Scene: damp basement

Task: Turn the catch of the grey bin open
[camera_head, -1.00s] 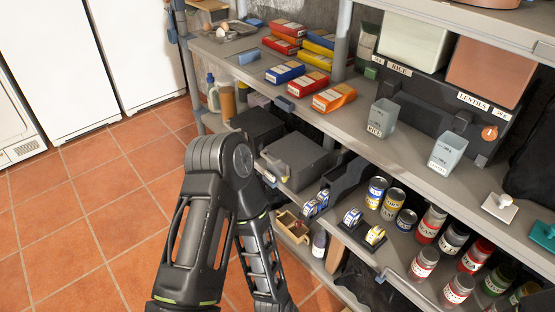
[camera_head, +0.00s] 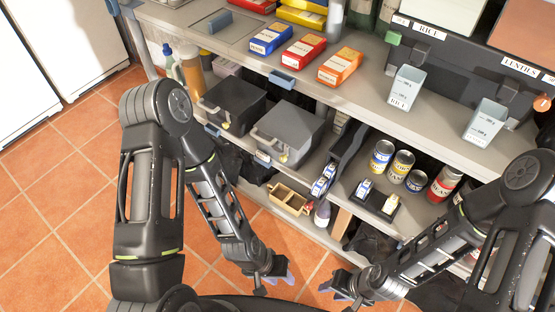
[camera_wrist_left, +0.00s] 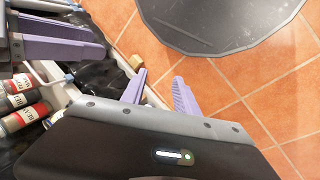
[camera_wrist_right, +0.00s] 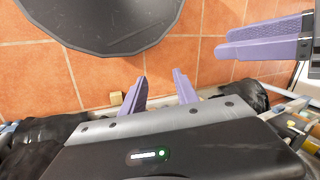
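A grey bin (camera_head: 290,132) with a lid and a pale handle stands on the lower shelf. A small yellowish catch (camera_head: 284,158) shows on its front; its exact position is too small to tell. A darker, similar bin (camera_head: 236,102) stands to its left, also with a handle and small yellow catch. My left gripper (camera_head: 283,274) is open and empty, low in front of the shelf and well below the bins. My right gripper (camera_head: 334,287) is open and empty just right of it. The wrist views show the spread purple fingers of the left (camera_wrist_left: 160,92) and right (camera_wrist_right: 158,90) grippers.
A wooden box (camera_head: 289,198) sits below the grey bin. A black tray (camera_head: 347,150), cans (camera_head: 400,165) and jars stand to the right. Food boxes (camera_head: 304,51) and grey cups (camera_head: 405,87) stand on the shelf above. The tiled floor (camera_head: 70,170) at left is clear.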

